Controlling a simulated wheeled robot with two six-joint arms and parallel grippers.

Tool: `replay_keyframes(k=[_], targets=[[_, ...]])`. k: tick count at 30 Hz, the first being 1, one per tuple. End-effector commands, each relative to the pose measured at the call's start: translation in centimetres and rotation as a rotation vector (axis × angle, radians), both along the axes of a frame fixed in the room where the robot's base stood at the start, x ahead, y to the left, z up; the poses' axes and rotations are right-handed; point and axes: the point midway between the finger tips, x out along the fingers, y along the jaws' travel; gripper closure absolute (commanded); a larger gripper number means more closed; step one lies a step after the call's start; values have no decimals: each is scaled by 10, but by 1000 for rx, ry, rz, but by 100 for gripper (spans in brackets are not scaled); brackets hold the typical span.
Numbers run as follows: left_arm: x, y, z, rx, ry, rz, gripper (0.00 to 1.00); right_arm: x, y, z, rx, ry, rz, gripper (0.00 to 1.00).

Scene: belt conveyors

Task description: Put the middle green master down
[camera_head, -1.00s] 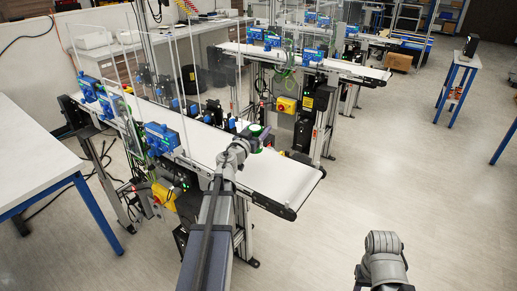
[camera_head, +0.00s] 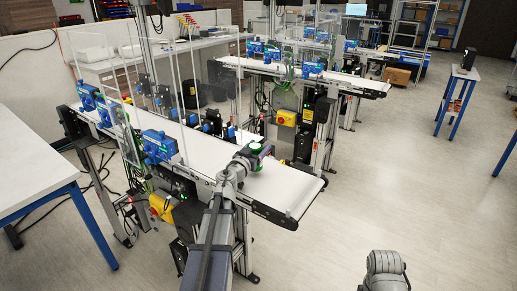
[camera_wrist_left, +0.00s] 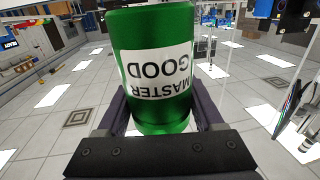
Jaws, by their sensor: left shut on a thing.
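The green master (camera_head: 256,167) is a green cylinder between the jaws of my left gripper (camera_head: 262,153), over the white belt of the nearer conveyor (camera_head: 285,190). In the left wrist view the green master (camera_wrist_left: 160,25) fills the middle, with a white label reading "MASTER GOOD" upside down. The dark jaws of my left gripper (camera_wrist_left: 165,130) are shut on it from both sides. In the head view the jaws and wrist partly cover it, and I cannot tell whether its base touches the belt.
Blue sensor units (camera_head: 158,146) and clear panels line the nearer conveyor. A second conveyor (camera_head: 340,82) runs behind it. A white table (camera_head: 25,165) stands at the left. The near end of the belt is bare, and the floor to the right is open.

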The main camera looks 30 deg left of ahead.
Motion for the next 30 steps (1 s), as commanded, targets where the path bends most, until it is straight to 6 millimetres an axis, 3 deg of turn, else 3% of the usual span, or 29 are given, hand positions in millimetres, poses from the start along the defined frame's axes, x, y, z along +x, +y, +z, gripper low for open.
replay_keyframes(k=[13, 14, 21, 30], targets=[[-1, -1, -12, 0, 1, -2, 100, 0, 0, -12, 0, 0, 0, 50], [-2, -2, -12, 1, 1, -2, 28, 0, 0, -12, 0, 0, 0, 50], [-3, -3, -14, 1, 3, -4, 1, 0, 0, -14, 0, 0, 0, 50], [-6, -6, -12, 0, 3, -7, 1, 0, 0, -12, 0, 0, 0, 50]])
